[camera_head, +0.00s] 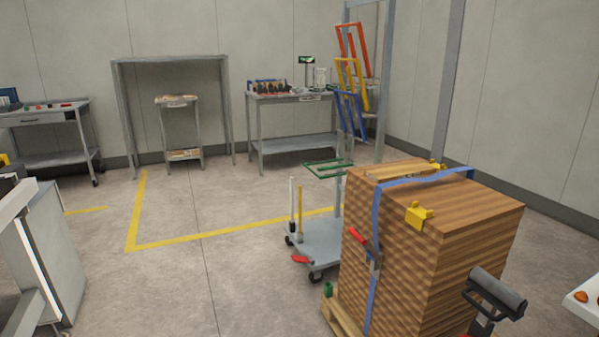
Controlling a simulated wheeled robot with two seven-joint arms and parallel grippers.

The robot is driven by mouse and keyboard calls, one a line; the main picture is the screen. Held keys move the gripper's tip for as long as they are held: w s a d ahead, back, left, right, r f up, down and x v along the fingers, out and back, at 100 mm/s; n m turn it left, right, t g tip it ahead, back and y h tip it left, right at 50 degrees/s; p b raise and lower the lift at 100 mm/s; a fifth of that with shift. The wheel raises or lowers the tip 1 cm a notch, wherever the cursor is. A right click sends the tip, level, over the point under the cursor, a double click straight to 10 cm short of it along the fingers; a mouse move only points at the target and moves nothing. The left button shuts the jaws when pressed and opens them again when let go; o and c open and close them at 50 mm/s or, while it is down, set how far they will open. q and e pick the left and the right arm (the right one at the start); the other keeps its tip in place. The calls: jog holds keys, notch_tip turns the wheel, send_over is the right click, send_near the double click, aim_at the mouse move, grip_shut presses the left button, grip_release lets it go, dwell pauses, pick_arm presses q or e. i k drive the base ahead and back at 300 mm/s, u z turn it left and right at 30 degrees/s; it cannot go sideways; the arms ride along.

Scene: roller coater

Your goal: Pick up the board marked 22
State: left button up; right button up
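No board with a readable 22 shows in the head view. A tall stack of wood-brown boards (470,212) stands on a wooden pallet (342,318) at the right. A blue strap (376,215) runs over the stack and down its near side, with a red-handled buckle (360,238). Yellow corner pieces (419,214) sit at the top edges under or beside the strap. A small pale wooden piece lies on top, too small to read. Neither of my grippers shows.
A dark cylinder on a handle (497,291) is in front. Benches (290,97) line the back wall. The yellow-lined floor (225,195) is clear in the middle.

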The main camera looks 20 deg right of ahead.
aim_at(392, 173)
jog(key=i, duration=2.6)
jog(key=z, duration=1.4)
